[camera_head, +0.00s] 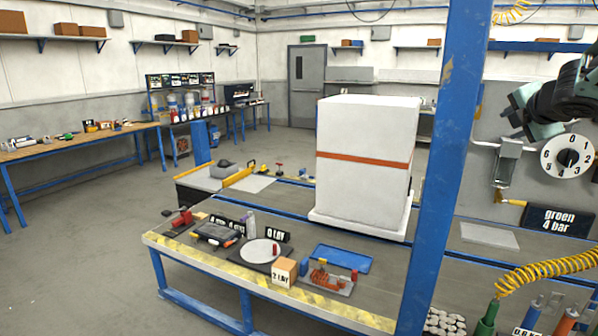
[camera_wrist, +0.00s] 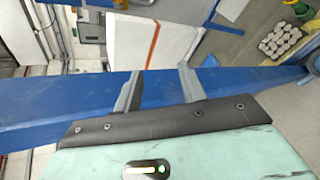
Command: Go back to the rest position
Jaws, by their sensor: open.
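My gripper (camera_wrist: 161,76) is open, with its two grey fingers apart and nothing between them in the wrist view. A wide blue post fills the picture behind the fingers; I cannot tell whether they touch it. In the head view, part of my dark and mint-green arm shows at the upper right, raised in front of the wall beside the dial. Its fingers are not clear there. The blue post (camera_head: 446,150) stands to the left of the arm in that view.
A white box with an orange stripe (camera_head: 366,190) stands on the workbench (camera_head: 160,243). A dial (camera_head: 567,157), a "green 4 bar" sign (camera_head: 557,219) and a coiled yellow hose (camera_head: 545,275) are at right. Small tools crowd the bench front. Open floor (camera_head: 80,260) lies at left.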

